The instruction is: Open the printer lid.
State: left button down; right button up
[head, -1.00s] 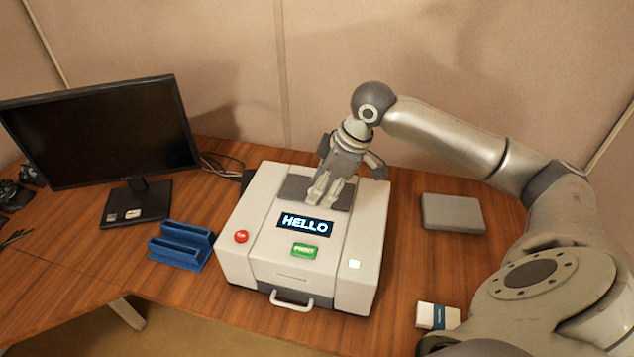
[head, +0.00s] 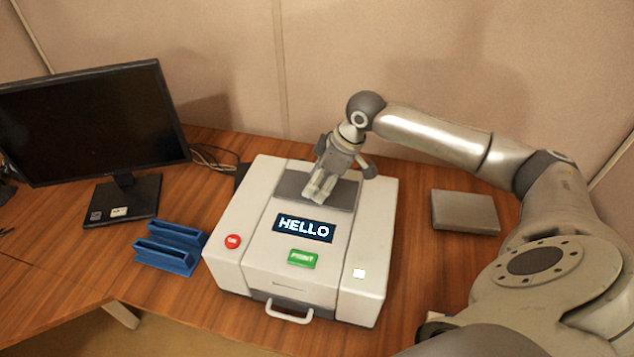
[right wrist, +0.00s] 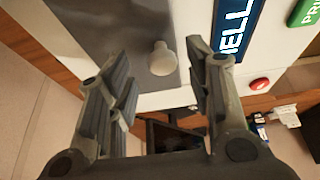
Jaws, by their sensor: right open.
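The printer (head: 225,258) is a white box on the desk with a lit HELLO display (head: 303,228), a green PRINT button (head: 303,258), a red button (head: 233,241) and a front handle (head: 289,314). A dark grey lid panel (head: 341,195) lies flat, closed, on its top. In the right wrist view, a pale round knob (right wrist: 162,58) stands on this panel. My right gripper (head: 317,197) is over the panel, pointing down. It is open, and the knob appears between its fingertips (right wrist: 160,62); I cannot tell if they touch it. My left gripper is out of view.
A black monitor (head: 90,120) stands at the left, with a blue slotted holder (head: 168,255) between it and the printer. A grey box (head: 465,212) lies to the printer's right. A wall (head: 235,60) closes the back. My right arm spans the right side.

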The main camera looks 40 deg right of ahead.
jog(key=shift+a+f, duration=0.3)
jog(key=shift+f, duration=0.15)
jog(key=shift+w+f, duration=0.1)
jog(key=shift+f, duration=0.05)
grip_shut()
